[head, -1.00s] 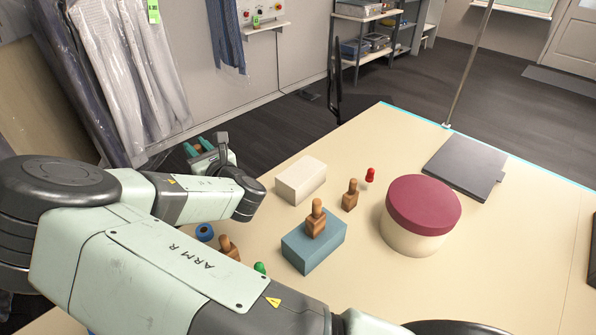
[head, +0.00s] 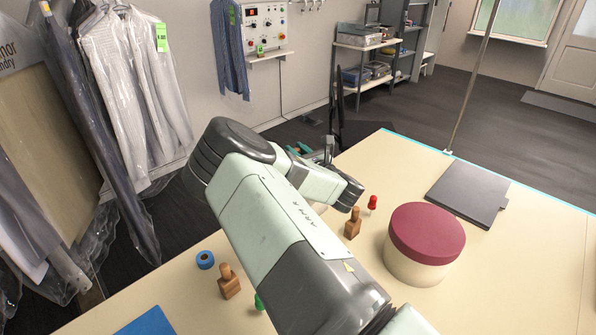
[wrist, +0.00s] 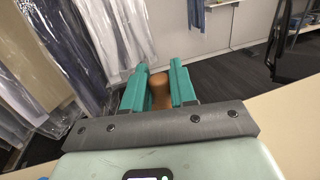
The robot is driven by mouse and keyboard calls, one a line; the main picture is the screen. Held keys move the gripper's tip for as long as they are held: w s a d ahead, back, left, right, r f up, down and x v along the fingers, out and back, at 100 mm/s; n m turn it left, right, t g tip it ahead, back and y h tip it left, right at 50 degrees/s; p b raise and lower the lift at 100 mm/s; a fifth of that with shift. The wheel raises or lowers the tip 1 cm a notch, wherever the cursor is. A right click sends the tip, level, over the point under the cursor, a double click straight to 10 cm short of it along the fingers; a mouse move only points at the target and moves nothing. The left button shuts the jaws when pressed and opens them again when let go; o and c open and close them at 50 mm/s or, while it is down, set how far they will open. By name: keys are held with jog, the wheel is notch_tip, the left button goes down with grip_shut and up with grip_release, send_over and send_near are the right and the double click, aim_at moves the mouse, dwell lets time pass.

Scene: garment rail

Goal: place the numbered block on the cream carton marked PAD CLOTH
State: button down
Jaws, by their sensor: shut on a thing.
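My gripper (wrist: 158,67) has teal fingers and is shut on a brown, rounded wooden piece (wrist: 160,92). Only part of this piece shows between the fingers, and I can read no number on it. In the head view my gripper (head: 305,150) is small, partly hidden by my arm, beyond the table's far left edge. The pale carton and the blue-grey block are not visible now; my arm covers that part of the table. No PAD CLOTH marking is readable.
Wooden stamps (head: 353,223) and (head: 229,283) stand on the table, with a red peg (head: 373,203) and a blue ring (head: 205,260). A round maroon-lidded box (head: 427,240) and a dark flat pad (head: 467,193) are to the right. Bagged garments (head: 135,80) hang at left.

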jog(key=shift+f, duration=2.3)
jog(key=shift+f, duration=0.15)
jog(key=c, duration=0.9)
grip_release()
